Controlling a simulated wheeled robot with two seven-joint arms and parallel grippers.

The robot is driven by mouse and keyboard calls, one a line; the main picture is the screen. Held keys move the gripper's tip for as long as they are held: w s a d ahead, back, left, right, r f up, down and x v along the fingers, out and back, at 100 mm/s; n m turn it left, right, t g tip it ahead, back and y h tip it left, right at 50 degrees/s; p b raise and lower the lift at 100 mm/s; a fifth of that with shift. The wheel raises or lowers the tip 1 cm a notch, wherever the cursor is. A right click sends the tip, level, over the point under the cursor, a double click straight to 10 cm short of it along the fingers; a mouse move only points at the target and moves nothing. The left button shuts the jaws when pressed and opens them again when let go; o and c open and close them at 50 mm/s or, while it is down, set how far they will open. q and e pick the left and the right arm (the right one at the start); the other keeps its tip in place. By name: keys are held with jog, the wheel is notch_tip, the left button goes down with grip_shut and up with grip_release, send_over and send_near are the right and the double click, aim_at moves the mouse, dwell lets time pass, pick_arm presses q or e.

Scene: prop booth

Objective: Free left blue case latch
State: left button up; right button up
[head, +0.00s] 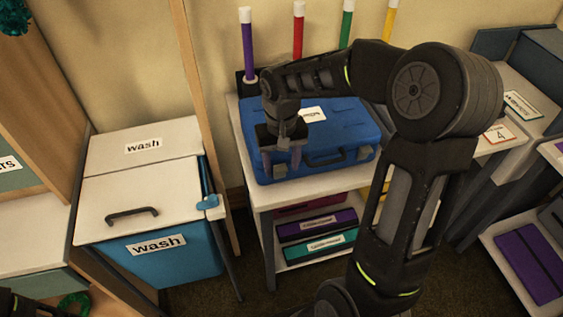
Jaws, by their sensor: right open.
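The blue case (347,119) lies shut on a white-topped stand, with its front side facing me. A dark handle (325,161) is at the middle of its front. The left latch (281,171) is a small grey piece at the front left, partly hidden by my right gripper. The right latch (364,153) shows clear on the other side of the handle. My right gripper (282,158) is open and points down at the left latch, with a finger on either side of it. I cannot tell whether they touch.
The white stand (262,198) has a lower shelf of labelled boxes (318,226). Coloured posts (298,30) rise behind the case. A blue bin marked "wash" (188,261) with a white lid (150,192) stands to the left. Grey and white units (520,75) stand at the right.

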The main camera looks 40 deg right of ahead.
grip_shut()
dwell(0.5)
